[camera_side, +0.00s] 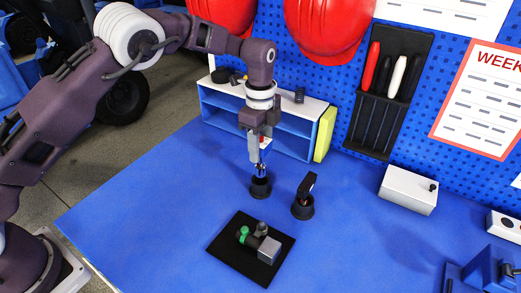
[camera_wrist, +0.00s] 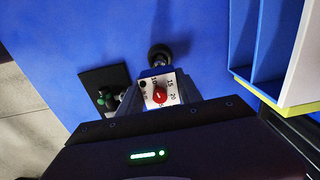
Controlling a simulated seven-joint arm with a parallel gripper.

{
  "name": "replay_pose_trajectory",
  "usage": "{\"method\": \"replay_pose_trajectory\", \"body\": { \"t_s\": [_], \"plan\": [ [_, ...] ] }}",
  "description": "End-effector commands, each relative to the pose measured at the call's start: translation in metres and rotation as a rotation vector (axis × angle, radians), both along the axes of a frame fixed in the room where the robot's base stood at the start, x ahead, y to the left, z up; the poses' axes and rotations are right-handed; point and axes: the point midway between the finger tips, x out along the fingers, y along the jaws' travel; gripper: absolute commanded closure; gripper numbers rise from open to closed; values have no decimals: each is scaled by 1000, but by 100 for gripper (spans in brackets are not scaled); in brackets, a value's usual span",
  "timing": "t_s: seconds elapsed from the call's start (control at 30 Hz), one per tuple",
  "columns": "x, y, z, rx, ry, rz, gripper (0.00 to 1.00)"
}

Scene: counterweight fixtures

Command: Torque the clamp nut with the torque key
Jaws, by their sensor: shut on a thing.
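My gripper (camera_side: 261,156) is shut on the torque key, whose white dial plate with a red knob (camera_wrist: 160,95) and numbers faces the wrist camera. In the side view the key's thin lower end is at the mouth of a black round holder (camera_side: 260,188); I cannot tell how much of it is inside. The fixture (camera_side: 268,249), with a grey block and a green knob (camera_side: 243,233), lies on a black mat (camera_side: 228,260), in front of my gripper. The fixture's green part (camera_wrist: 103,99) shows at left in the wrist view. The clamp nut is too small to pick out surely.
A second black holder (camera_side: 302,209) with a black-handled tool (camera_side: 307,185) stands to the right. A blue shelf (camera_side: 288,137) stands behind my gripper. A white box (camera_side: 408,190) is at right, and a blue vise-like device (camera_side: 490,268) at the front right.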

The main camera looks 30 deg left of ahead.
Motion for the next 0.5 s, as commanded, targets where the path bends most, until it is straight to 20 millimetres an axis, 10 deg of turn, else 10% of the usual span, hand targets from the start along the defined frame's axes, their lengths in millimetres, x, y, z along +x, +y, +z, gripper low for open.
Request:
{"method": "replay_pose_trajectory", "body": {
  "t_s": [0.07, 0.1, 0.3, 0.5],
  "plan": [
    [0, 0, 0, 0, -1, 0, 100],
    [0, 0, 0, 0, -1, 0, 64],
    [0, 0, 0, 0, -1, 0, 100],
    [-2, -2, 1, 0, -1, 20, 100]
  ]
}}
